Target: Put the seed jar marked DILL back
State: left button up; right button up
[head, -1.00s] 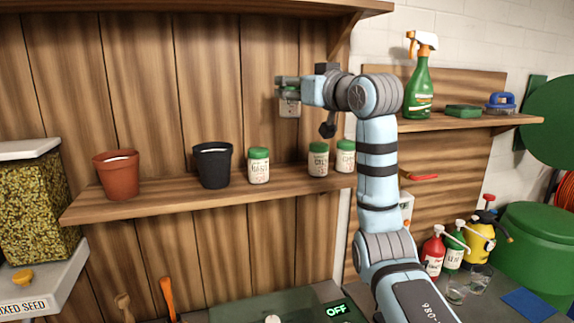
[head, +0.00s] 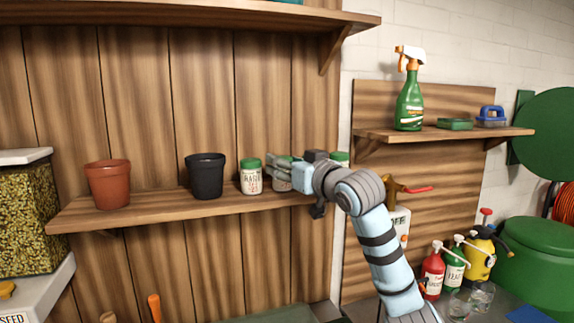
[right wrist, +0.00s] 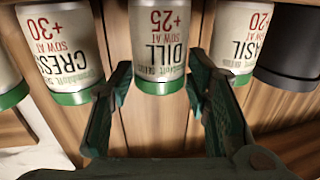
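The DILL seed jar (right wrist: 160,45) is white with a green lid and appears upside down in the right wrist view, between my right gripper's fingertips. In the head view the jar (head: 281,178) is at shelf height, partly hidden by my right gripper (head: 280,168). My left gripper is out of view.
A black pot (head: 206,177) and a terracotta pot (head: 108,185) stand left on the same shelf. Another green-lidded jar (head: 341,158) shows partly behind my right arm. An upper shelf (head: 200,18) hangs above. A spray bottle (head: 409,100) stands on the right shelf.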

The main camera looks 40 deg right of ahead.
jog(key=shift+s+r, duration=0.15)
jog(key=s+a+b, duration=0.1)
jog(key=s+b, duration=0.3)
jog(key=s, duration=0.7)
jog(key=shift+s+a+b, duration=0.3)
jog(key=shift+r, duration=0.1)
